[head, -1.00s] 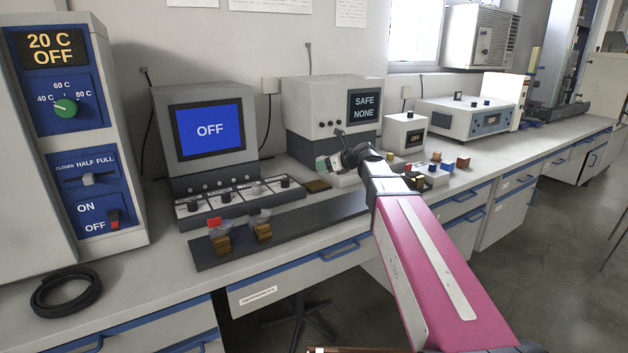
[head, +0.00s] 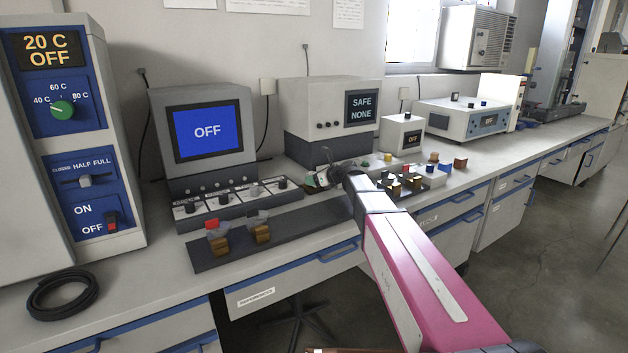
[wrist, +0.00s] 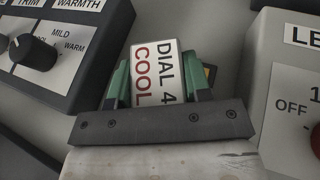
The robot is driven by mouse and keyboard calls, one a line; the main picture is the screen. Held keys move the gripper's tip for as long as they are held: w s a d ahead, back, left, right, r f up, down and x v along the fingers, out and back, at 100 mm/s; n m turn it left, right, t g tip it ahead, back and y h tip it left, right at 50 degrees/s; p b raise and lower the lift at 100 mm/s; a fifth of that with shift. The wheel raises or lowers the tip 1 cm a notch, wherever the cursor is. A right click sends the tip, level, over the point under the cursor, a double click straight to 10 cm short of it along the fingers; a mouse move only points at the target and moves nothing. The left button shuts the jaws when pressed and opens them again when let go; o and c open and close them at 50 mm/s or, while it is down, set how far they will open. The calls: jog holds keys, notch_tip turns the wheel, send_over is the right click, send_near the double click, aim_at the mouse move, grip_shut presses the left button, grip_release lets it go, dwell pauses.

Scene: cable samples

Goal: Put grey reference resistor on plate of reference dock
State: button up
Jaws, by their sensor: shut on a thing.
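My gripper (wrist: 158,90) has green fingers. It is shut on a piece with a white face lettered "DIAL 4 COOL" (wrist: 155,72). Only that face shows clearly, so I cannot tell if this is the grey reference resistor. In the head view my gripper (head: 318,180) is low over the bench, right of the dial panel, and my wrist hides much of it. A long dark strip (head: 305,228) lies at the bench front. On it stand a brown block with a red top (head: 217,240) and one with a grey top (head: 260,229). I cannot tell which part is the dock's plate.
The dial panel (head: 240,203) stands left of my gripper, below the blue "OFF" screen (head: 207,130). The "SAFE NONE" instrument (head: 330,108) stands behind. Several small coloured parts (head: 430,172) lie to the right. A black cable coil (head: 62,295) lies at front left.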

jog(key=o, duration=1)
jog(key=shift+f, duration=0.1)
jog(key=v, duration=1.2)
